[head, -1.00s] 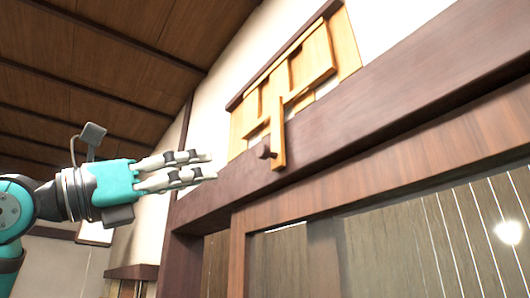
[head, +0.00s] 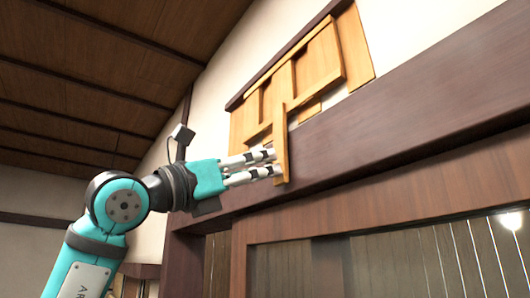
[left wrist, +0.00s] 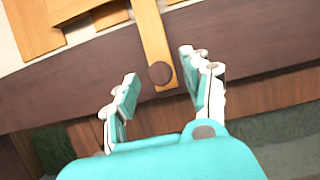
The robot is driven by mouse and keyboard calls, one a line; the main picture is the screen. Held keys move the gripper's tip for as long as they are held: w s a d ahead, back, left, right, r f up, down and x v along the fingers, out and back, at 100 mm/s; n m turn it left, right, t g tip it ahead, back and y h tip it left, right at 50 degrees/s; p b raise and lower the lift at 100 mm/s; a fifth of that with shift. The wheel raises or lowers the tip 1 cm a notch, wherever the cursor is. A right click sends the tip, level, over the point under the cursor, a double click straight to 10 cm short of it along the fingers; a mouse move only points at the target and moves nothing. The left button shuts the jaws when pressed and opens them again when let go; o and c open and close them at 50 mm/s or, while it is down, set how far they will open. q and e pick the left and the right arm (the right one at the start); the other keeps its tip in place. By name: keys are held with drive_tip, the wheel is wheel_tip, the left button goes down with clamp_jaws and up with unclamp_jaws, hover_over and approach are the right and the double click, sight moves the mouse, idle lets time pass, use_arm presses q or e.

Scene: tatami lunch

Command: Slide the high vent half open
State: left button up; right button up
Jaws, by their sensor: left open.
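The high vent (head: 318,62) is a light wooden sliding panel on the wall above a dark beam. A wooden stem (head: 281,135) hangs from it over the beam. In the left wrist view, the stem (left wrist: 151,35) carries a dark round knob (left wrist: 159,73) near its lower end. My left gripper (head: 277,162) is open at the stem's lower end, its fingers hiding the knob in the head view. In the left wrist view, my left gripper's fingers (left wrist: 159,66) stand on either side of the knob, with gaps showing. My right gripper is not in view.
The dark beam (head: 400,135) runs just behind the stem. Below it are a wooden lintel (head: 400,195) and sliding panels with glass. A dark wooden ceiling (head: 90,70) is at the upper left. Open air lies left of my gripper.

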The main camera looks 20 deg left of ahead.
use_arm(q)
drive_tip(key=shift+p+x, duration=0.35)
drive_tip(key=shift+x, duration=0.8)
clamp_jaws()
